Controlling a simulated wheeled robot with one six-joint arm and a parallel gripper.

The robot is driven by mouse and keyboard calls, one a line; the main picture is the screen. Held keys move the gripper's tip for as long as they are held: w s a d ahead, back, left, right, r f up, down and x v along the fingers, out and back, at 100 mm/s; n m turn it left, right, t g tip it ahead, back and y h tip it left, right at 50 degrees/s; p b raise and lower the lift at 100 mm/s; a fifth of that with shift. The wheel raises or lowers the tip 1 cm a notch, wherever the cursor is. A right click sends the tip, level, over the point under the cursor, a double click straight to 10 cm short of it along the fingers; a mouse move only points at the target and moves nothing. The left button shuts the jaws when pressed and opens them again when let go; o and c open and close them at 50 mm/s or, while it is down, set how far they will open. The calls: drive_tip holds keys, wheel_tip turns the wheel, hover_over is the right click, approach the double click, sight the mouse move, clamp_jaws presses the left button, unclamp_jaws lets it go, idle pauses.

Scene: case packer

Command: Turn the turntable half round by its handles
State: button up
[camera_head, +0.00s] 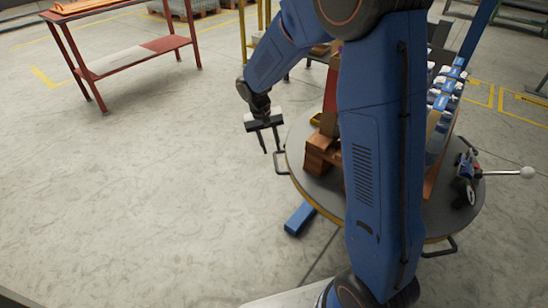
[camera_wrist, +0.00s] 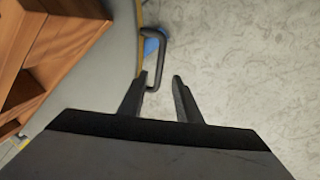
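The turntable (camera_head: 298,148) is a round grey disc with a yellowish edge, partly hidden behind my arm. One dark loop handle (camera_head: 281,163) sticks out from its left rim; another handle (camera_head: 440,249) shows at the front rim. My gripper (camera_head: 271,151) points down beside the left handle, just outside the rim. In the wrist view my gripper (camera_wrist: 160,80) is open, with nothing clamped. The handle (camera_wrist: 159,58) reaches from the turntable rim (camera_wrist: 115,75), its near end appearing between the fingertips, close to the left finger. I cannot tell whether they touch.
Brown cartons (camera_head: 320,155) stand on the turntable. A lever with a white knob (camera_head: 526,172) juts out at the right. A blue foot (camera_head: 300,218) lies low at the front left. A red bench (camera_head: 120,60) stands far left; floor between is clear.

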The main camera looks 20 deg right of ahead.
sight(275, 161)
drive_tip(key=shift+s+d+f, duration=0.1)
drive_tip(key=shift+d+f, duration=0.1)
drive_tip(key=shift+f, duration=0.85)
drive_tip(key=shift+d+f, duration=0.2)
drive_tip(key=shift+f, duration=0.8)
drive_tip(key=shift+s+d+f, duration=0.1)
drive_tip(key=shift+d+f, duration=0.1)
drive_tip(key=shift+f, duration=0.85)
drive_tip(key=shift+w, duration=0.1)
drive_tip(key=shift+c, duration=0.7)
clamp_jaws()
